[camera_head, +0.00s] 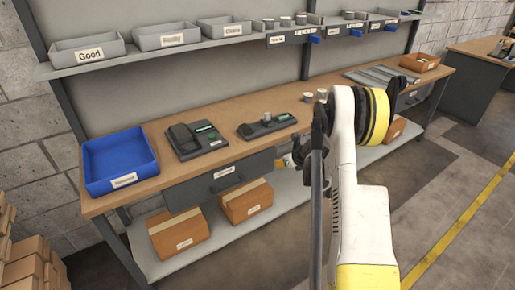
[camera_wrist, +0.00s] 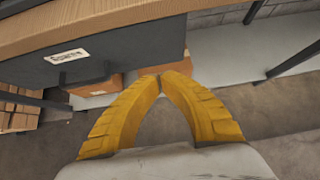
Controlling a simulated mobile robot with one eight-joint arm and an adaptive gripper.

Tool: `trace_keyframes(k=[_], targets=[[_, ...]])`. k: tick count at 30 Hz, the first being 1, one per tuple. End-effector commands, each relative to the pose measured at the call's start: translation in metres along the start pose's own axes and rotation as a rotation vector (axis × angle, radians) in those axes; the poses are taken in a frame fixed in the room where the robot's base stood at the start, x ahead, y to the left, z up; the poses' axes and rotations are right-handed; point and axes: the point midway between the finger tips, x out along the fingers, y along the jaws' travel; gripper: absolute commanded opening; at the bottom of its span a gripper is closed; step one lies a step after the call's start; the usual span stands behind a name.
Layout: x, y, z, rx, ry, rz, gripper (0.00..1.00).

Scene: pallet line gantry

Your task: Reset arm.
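My arm rises in the right half of the head view, white with black and yellow bands, and bends toward the workbench (camera_head: 240,110). My gripper (camera_wrist: 161,76) shows in the wrist view as two yellow ribbed fingers whose tips meet, with nothing seen between them. The gripper is beside the bench front, below the wooden top, near the grey drawer (camera_head: 220,178), which also shows in the wrist view (camera_wrist: 100,65).
A blue bin (camera_head: 118,160), a black device with a green display (camera_head: 197,139) and a second device (camera_head: 267,126) stand on the bench. Cardboard boxes (camera_head: 246,200) sit on the lower shelf (camera_head: 215,226). Grey trays (camera_head: 87,51) line the upper shelf. Floor at right is clear.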

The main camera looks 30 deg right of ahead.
Motion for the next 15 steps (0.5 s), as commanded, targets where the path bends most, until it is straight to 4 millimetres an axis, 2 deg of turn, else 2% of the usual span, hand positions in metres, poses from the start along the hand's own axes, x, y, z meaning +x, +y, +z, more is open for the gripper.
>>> trace_keyframes(k=[5,8,11,15], targets=[[-0.002,0.0,0.0,-0.002,0.0,0.0,0.0],[-0.009,0.007,0.008,-0.048,0.005,0.003,0.0],[-0.029,0.028,0.03,-0.19,0.018,0.01,0.0],[-0.079,0.08,0.07,-0.536,0.046,0.031,0.0]])
